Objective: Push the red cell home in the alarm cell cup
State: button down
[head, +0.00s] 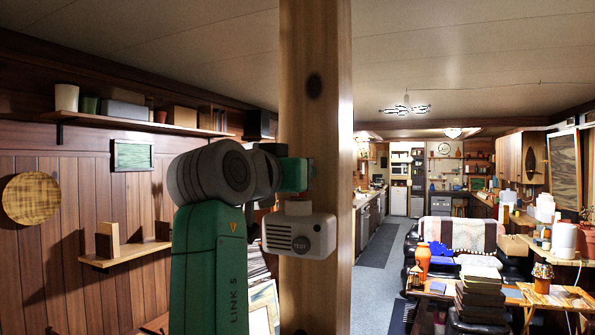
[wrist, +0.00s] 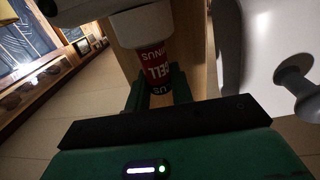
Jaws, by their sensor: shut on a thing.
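The red cell (wrist: 154,68) shows in the wrist view, with white lettering that includes CELL and MINUS. My gripper (wrist: 158,88) is shut on it, one green finger on each side of its near end. The cell's far end meets a pale, cup-like part (wrist: 143,27), which I take for the cell cup; how deep the cell sits in it is hidden. In the head view the white alarm (head: 300,236) with a dark TEST button is on the wooden post. My gripper is just above it there, and the cell cannot be made out.
The wooden post (head: 315,120) stands close beside my arm. A grey knob (wrist: 293,77) sticks out from a white surface right of the cell. Shelves (head: 125,253) line the left wall. A table with books (head: 481,296) stands farther off at right.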

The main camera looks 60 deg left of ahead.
jog(key=shift+f+b, duration=0.55)
jog(key=shift+f, duration=0.55)
jog(key=c, duration=1.1)
grip_release()
jog(key=shift+c, duration=0.2)
jog(key=b+v, duration=0.3)
jog(key=v, duration=0.5)
jog(key=shift+w, duration=0.15)
